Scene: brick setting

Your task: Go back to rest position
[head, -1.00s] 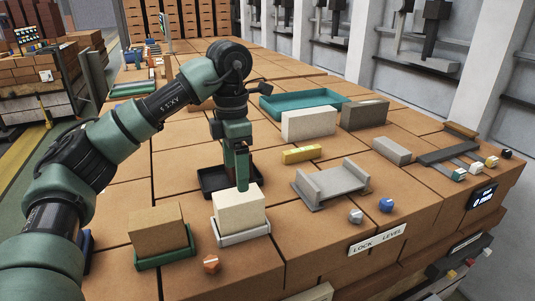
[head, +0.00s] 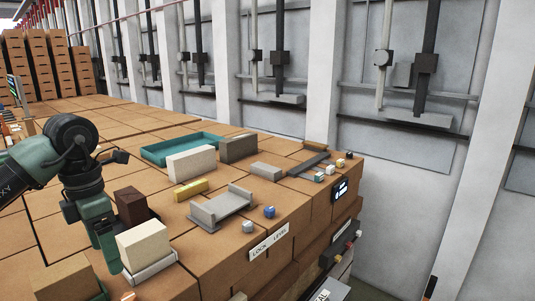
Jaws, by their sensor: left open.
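My left arm comes in from the left edge, and its dark green gripper (head: 112,262) points down at the left side of a cream brick (head: 144,243). The gripper is open, with no brick seen between its fingers; whether it touches the cream brick I cannot tell. The cream brick sits in a pale grey tray (head: 158,268). A dark brown brick (head: 131,206) stands just behind the gripper. My right gripper is not in view.
A tan brick (head: 66,279) is at the lower left. A grey channel-shaped holder (head: 222,207), a yellow bar (head: 191,188), a white block (head: 191,163), a dark grey block (head: 238,148) and a teal tray (head: 160,151) lie farther right and back. The wall beyond the bench's right end carries rails.

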